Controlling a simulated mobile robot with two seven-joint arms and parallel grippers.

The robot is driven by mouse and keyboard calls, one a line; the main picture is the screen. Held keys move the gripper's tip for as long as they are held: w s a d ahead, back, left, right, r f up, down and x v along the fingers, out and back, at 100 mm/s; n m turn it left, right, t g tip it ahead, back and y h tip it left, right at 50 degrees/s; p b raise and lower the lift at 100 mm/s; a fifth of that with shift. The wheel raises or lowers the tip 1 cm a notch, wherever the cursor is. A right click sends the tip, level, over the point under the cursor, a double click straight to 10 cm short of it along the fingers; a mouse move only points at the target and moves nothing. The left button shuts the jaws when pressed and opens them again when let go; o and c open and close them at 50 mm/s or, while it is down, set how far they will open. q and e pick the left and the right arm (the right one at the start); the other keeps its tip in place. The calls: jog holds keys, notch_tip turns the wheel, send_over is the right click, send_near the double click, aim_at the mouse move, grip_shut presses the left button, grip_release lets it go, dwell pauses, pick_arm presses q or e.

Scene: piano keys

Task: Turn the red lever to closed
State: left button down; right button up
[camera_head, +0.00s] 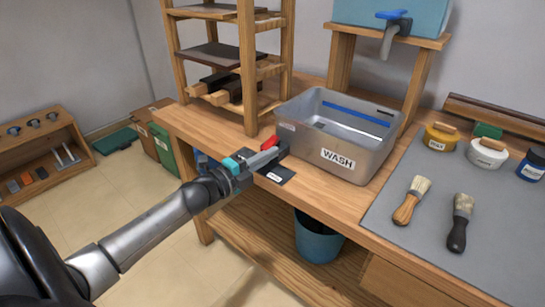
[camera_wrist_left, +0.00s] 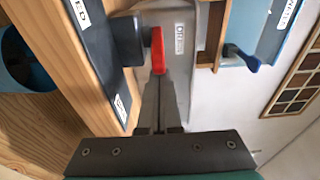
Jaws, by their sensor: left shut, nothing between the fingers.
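The red lever (camera_head: 268,143) shows just behind my left gripper's fingers at the table's front left. In the left wrist view the red lever (camera_wrist_left: 157,50) stands straight ahead of the fingertips, beside a dark block (camera_wrist_left: 127,41). Its dark base plate (camera_head: 275,175) carries white labels; in the wrist view the plate (camera_wrist_left: 92,55) runs along the left, and its labels are only partly readable. My left gripper (camera_head: 281,150) is shut and empty, its tips (camera_wrist_left: 161,76) right at the lever's end. I cannot tell whether they touch it. My right gripper is not in view.
A grey metal basin marked WASH (camera_head: 375,163) stands right behind the lever. A wooden rack (camera_head: 248,65) rises at the back left. A blue bucket (camera_head: 320,240) is below the table. Brushes and jars lie on a grey mat (camera_head: 400,245) at right.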

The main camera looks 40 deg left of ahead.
aim_at(266, 143)
pick_arm(q)
jog(key=shift+a+f+m+h, duration=0.1)
jog(key=shift+a+m+h, duration=0.2)
jog(key=shift+h, duration=0.1)
jog(key=a+m+g+h+b, duration=0.1)
jog(key=h, duration=0.1)
jog(key=a+m+g+h+b, duration=0.1)
jog(key=m+h+b, duration=0.1)
jog(key=shift+s+a+h, duration=0.15)
jog(key=shift+s+h, duration=0.05)
jog(key=shift+h, duration=0.1)
jog(key=shift+a+b, duration=0.45)
jog(key=shift+w+a, duration=0.2)
jog(key=shift+a, duration=0.55)
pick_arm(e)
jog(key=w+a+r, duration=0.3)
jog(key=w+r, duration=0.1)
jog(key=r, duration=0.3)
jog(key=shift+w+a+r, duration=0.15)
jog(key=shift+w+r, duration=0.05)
pick_arm(q)
jog(key=shift+a+r, duration=0.2)
jog(key=shift+a, duration=0.05)
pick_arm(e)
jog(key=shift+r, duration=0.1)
